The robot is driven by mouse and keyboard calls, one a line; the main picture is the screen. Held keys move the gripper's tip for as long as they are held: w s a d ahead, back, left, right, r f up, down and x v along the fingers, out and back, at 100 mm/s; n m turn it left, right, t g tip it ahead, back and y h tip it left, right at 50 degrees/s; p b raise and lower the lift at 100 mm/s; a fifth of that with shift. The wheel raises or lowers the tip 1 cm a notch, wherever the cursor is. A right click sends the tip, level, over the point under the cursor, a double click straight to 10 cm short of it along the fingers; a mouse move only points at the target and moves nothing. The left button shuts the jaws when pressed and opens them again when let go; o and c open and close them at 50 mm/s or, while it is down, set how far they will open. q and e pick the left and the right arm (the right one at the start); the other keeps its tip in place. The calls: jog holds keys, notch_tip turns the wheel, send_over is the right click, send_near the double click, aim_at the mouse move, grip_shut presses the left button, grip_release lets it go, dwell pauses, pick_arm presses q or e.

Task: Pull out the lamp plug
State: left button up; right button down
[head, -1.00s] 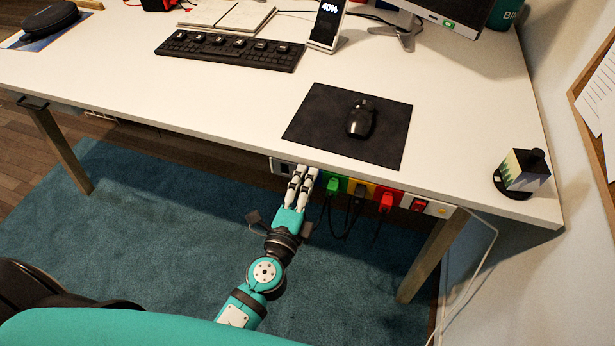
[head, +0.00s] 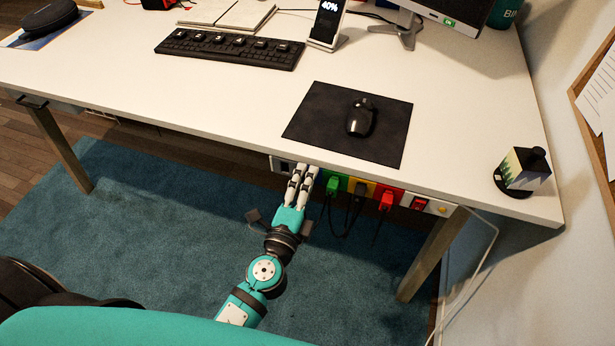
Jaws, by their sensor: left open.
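A power strip (head: 438,207) is fixed along the desk's front edge. It has coloured sockets with a green plug (head: 332,186), a black plug (head: 358,190) on a yellow section, and a red plug (head: 387,200), each with a dark cable hanging down. I cannot tell which plug belongs to the lamp. My left gripper (head: 302,175) is open, its fingers pointing at the left end of the strip, just left of the green plug. The fingers hide part of the strip there; contact cannot be told. My right gripper is not in view.
The white desk (head: 230,110) bears a mouse (head: 361,117) on a black mat (head: 320,125), a keyboard (head: 228,50), a phone on a stand (head: 327,22) and a small box-like object (head: 523,169). Open carpet (head: 180,220) lies below.

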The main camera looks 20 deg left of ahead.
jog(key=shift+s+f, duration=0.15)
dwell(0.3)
pick_arm(q)
grip_shut()
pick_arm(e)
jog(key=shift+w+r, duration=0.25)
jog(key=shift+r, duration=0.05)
pick_arm(q)
jog(key=shift+f, duration=0.1)
dwell(0.3)
jog(key=shift+s, duration=0.1)
